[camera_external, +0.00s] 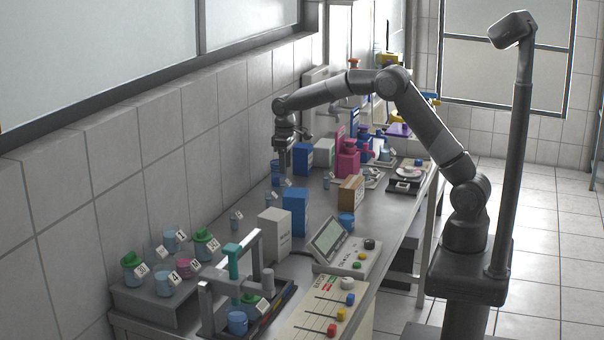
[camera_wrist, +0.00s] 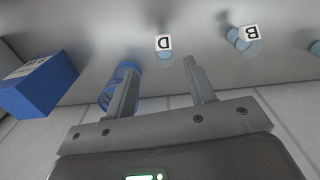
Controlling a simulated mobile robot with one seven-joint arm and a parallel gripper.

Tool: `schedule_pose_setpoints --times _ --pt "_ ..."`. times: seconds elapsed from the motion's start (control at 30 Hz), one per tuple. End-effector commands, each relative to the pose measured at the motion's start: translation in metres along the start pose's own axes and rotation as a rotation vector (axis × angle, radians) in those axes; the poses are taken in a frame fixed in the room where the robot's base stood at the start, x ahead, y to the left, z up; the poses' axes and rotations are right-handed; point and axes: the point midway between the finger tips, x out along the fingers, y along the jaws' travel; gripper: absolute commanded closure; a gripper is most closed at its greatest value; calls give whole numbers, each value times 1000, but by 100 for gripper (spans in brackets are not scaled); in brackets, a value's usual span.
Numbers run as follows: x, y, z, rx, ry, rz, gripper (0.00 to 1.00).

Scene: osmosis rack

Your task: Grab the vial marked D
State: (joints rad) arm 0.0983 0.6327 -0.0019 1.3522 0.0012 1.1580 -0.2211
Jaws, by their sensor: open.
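The vial marked D (camera_wrist: 163,52) stands on the bench, its white tag showing a D, in the wrist view. My gripper (camera_wrist: 161,70) is open, and its two fingers straddle the line toward this vial, with the vial just beyond the tips. Nothing is between the fingers. In the external view my gripper (camera_external: 285,172) hangs low over the bench near the wall. A small vial shows right by it there, but its letter is too small to read.
A vial marked B (camera_wrist: 236,38) stands right of D. A blue cylindrical container (camera_wrist: 108,96) is partly hidden behind the left finger. A blue box (camera_wrist: 38,88) lies farther left. The tiled wall (camera_wrist: 290,115) is close. The external view shows another blue box (camera_external: 295,212) and a white box (camera_external: 274,232).

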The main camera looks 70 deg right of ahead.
Motion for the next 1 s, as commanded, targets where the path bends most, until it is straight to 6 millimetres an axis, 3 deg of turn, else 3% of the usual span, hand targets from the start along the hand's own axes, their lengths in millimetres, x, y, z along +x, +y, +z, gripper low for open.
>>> schedule_pose_setpoints --times 0.1,0.43,0.7,0.93,1.0 --pt "19 0 0 0 -1 0 50" --pt "43 -3 -3 0 -1 0 50" --pt "81 -6 -7 -1 -1 -1 50" --pt "83 -5 -7 -1 3 0 50" --pt "83 -5 -7 -1 3 0 55"
